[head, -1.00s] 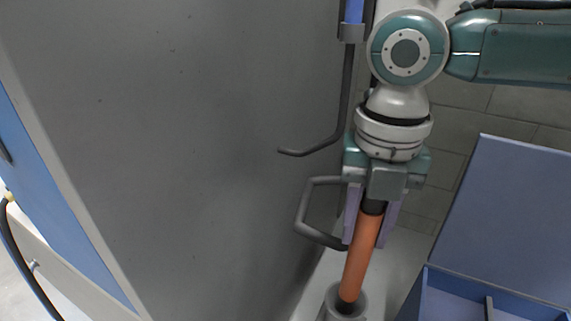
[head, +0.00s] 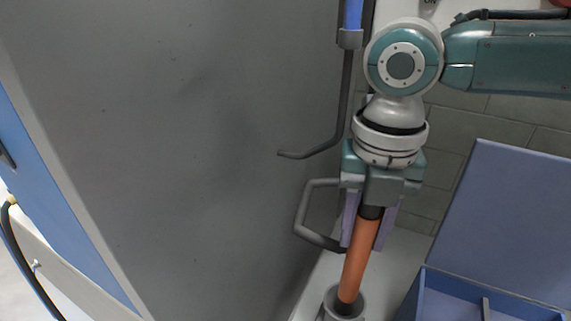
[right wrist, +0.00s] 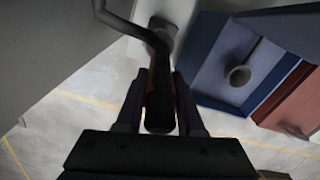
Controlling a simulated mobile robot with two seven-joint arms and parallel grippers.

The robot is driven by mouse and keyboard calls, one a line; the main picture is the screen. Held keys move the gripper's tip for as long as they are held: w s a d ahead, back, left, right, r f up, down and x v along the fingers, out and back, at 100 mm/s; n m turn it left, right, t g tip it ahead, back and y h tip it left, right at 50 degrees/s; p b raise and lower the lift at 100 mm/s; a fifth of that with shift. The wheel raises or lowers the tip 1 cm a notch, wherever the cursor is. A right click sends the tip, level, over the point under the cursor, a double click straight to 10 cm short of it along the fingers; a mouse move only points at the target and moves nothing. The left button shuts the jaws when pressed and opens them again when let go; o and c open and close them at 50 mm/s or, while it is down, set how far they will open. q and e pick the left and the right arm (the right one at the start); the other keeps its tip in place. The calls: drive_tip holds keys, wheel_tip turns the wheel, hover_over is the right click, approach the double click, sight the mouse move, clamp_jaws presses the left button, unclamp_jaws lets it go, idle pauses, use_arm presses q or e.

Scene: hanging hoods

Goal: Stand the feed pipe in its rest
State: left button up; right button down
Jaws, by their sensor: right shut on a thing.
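The feed pipe is an orange tube (head: 359,262) with a dark upper end, slightly tilted in the head view. My right gripper (head: 366,238) is shut on its upper part, one pale purple finger on each side. The rest looks like a grey round cup (head: 343,304) at the bottom of the head view. The pipe's lower end is at the cup's mouth and appears to be inside it; how deep is hidden. In the right wrist view the pipe (right wrist: 160,85) shows dark between the fingers. My left gripper is not in view.
A large grey panel (head: 190,130) stands close on the left, with a dark bar handle (head: 304,212) beside my right gripper. A bent dark rod (head: 342,100) hangs above it. A blue box (head: 455,292) with a divider and raised lid (head: 515,215) is at the right.

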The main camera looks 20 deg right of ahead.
sight(349, 285)
drive_tip(key=shift+f, duration=0.1)
drive_tip(key=shift+f+b, duration=1.05)
drive_tip(key=shift+f, duration=0.4)
drive_tip(key=shift+f+b, duration=0.8)
drive_tip(key=shift+f, duration=0.45)
drive_tip(key=shift+f+b, duration=0.45)
drive_tip(key=shift+f, duration=0.15)
drive_tip(key=shift+f+b, duration=0.75)
drive_tip(key=shift+f, duration=0.35)
drive_tip(key=shift+f+b, duration=1.15)
drive_tip(key=shift+f, duration=0.45)
